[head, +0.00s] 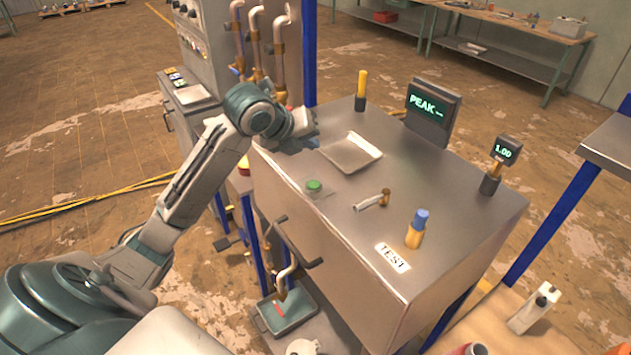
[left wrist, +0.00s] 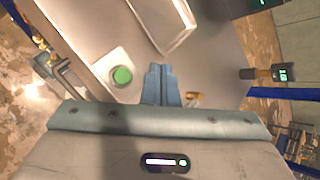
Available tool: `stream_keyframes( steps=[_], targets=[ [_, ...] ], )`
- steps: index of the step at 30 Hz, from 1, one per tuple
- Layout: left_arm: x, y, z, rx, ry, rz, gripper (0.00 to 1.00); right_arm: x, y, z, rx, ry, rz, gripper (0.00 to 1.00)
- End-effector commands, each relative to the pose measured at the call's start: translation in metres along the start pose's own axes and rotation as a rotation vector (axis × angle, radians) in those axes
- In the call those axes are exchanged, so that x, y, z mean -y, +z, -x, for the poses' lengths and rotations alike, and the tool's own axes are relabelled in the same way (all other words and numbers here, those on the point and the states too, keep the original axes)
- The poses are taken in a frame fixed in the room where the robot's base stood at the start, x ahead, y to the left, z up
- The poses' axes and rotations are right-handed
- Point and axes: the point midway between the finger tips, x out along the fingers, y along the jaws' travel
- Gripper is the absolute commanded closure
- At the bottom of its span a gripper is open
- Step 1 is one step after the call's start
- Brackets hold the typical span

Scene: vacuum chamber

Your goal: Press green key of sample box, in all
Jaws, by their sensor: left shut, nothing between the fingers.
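A round green key (head: 314,186) sits on a small pale plate at the left front of a large steel box's top (head: 340,250). In the left wrist view the green key (left wrist: 122,76) lies left of the fingers. My left gripper (head: 312,128) is over the box's back left edge, behind the key in the head view and apart from it. Its fingers (left wrist: 161,84) are shut together and empty. The fingertips are hard to make out in the head view. My right gripper is not in view.
On the box top stand a shallow metal tray (head: 351,152), a PEAK display (head: 433,110), a yellow-handled tool (head: 361,90), a small 1.00 meter (head: 507,150), a brass-ended piece (head: 373,200) and a blue-capped bottle (head: 417,228). Copper pipes (head: 255,45) rise behind my left arm.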

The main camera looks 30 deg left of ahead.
Motion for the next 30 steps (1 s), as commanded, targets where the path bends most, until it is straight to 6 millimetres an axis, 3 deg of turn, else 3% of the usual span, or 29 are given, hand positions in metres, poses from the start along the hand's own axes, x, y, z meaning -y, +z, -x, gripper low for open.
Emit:
stream_keyframes(
  steps=[3, 7, 17, 22, 30],
  targets=[
    [-0.001, -0.001, -0.001, 0.0, 0.0, 0.001, 1.0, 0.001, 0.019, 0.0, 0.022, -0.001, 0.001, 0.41],
    [-0.004, -0.004, -0.006, 0.0, 0.0, 0.002, 1.0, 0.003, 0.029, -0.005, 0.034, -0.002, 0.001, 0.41],
    [-0.024, -0.024, -0.033, 0.001, 0.0, 0.002, 1.0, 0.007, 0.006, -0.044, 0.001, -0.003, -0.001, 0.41],
    [-0.035, -0.035, -0.048, 0.001, 0.0, 0.002, 1.0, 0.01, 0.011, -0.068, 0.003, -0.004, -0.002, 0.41],
    [-0.045, -0.044, -0.061, 0.001, 0.001, 0.002, 1.0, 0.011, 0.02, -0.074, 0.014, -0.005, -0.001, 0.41]
  ],
)
